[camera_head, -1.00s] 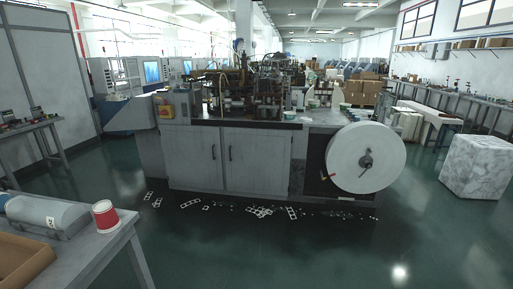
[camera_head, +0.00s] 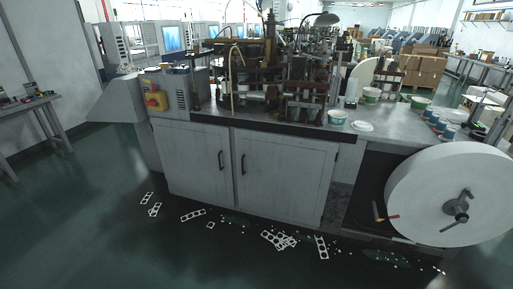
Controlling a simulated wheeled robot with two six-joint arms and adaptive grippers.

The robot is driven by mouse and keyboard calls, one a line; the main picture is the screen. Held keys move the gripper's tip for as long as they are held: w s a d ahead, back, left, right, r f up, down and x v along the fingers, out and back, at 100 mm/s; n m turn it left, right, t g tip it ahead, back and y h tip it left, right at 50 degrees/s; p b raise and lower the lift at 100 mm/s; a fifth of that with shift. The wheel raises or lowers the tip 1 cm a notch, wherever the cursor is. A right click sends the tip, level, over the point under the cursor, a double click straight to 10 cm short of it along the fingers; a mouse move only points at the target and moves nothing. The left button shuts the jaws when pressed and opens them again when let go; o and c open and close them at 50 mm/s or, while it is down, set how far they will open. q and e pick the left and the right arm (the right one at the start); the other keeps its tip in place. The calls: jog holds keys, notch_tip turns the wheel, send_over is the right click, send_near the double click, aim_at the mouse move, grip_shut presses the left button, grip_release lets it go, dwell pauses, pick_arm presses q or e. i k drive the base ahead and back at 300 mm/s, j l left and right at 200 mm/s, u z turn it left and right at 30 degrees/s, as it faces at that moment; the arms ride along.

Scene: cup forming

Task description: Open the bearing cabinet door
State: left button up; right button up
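The cup forming machine stands ahead in the head view, with a grey cabinet under its worktop. The cabinet has two doors side by side, a left door (camera_head: 190,160) and a right door (camera_head: 285,178). Both look shut. The left door has a dark vertical handle (camera_head: 221,161) near its right edge. The right door has a dark vertical handle (camera_head: 243,166) near its left edge. I cannot tell from the picture which door is the bearing cabinet's. Neither of my grippers shows in this view.
A large white paper roll (camera_head: 455,192) sticks out at the machine's right end. A control box with a yellow and red switch (camera_head: 155,99) is at its left. White paper scraps (camera_head: 278,240) lie on the green floor (camera_head: 90,235) before the doors. A side table (camera_head: 30,118) stands far left.

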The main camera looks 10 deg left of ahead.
aim_at(283, 175)
jog(key=i+j+u, duration=0.15)
jog(key=i+u, duration=0.3)
jog(key=i, duration=0.2)
jog(key=i+l+u, duration=0.1)
jog(key=i+u, duration=0.4)
jog(key=i, duration=0.15)
jog(key=i+j+z, duration=0.6)
jog(key=i+j, duration=0.15)
jog(key=j, duration=0.15)
jog(key=i+j+z, duration=0.2)
jog(key=j, duration=0.2)
jog(key=i+j+z, duration=0.2)
jog(key=j, duration=0.15)
jog(key=i+j+z, duration=0.2)
jog(key=j, duration=0.25)
jog(key=k+l, duration=0.05)
jog(key=k, duration=0.05)
